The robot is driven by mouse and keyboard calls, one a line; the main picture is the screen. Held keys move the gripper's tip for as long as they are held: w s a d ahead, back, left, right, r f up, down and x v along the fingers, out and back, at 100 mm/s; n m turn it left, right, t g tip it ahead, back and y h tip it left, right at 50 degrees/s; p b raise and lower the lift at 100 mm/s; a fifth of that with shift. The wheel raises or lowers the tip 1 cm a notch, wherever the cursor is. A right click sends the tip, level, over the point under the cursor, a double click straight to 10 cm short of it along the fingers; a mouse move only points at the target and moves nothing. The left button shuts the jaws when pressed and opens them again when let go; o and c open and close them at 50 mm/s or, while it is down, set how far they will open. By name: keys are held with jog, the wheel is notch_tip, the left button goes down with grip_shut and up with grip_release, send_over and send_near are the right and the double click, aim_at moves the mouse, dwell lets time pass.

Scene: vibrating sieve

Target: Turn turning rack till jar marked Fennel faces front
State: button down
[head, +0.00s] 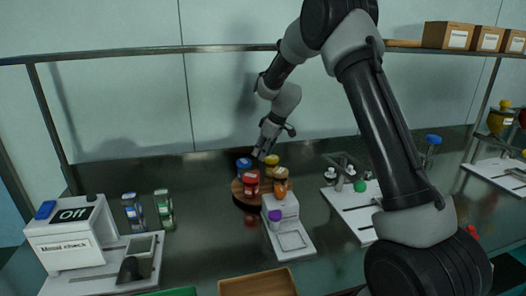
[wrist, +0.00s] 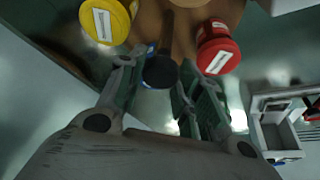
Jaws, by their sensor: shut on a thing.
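The turning rack (head: 238,198) is a round wooden disc on the table, with a red jar (head: 251,182), a blue jar (head: 243,164), a yellow jar (head: 271,160) and an orange jar (head: 281,187) on it. My gripper (head: 262,152) is at the rack's back side, pointing down. In the wrist view its fingers (wrist: 155,72) are shut on a dark round-ended knob (wrist: 160,72) at the wooden disc (wrist: 150,20). Yellow (wrist: 104,20) and red (wrist: 217,48) jars show white labels, too small to read. I cannot tell which jar is Fennel.
A white device (head: 285,212) with a tray stands close in front of the rack. A wooden tray (head: 258,284) is at the front edge. A shelf rail (head: 150,49) runs above.

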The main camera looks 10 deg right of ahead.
jog(key=shift+w+n+g+y, duration=0.1)
jog(key=shift+n+g+y, duration=0.25)
jog(key=shift+n, duration=0.8)
jog(key=shift+n+g+y, duration=0.15)
jog(key=shift+n+g, duration=0.3)
jog(key=shift+n, duration=0.7)
jog(key=shift+w+d+n+g, duration=0.1)
jog(key=shift+n+g, duration=0.8)
jog(key=shift+n, duration=1.5)
jog(key=shift+w+n+g, duration=0.1)
jog(key=shift+n+g, duration=0.8)
jog(key=shift+n, duration=1.5)
jog(key=shift+w+n+g+h, duration=0.1)
jog(key=shift+n+g+h, duration=0.55)
jog(key=shift+n, duration=1.95)
jog(key=shift+r, duration=0.1)
jog(key=c, duration=1)
grip_release()
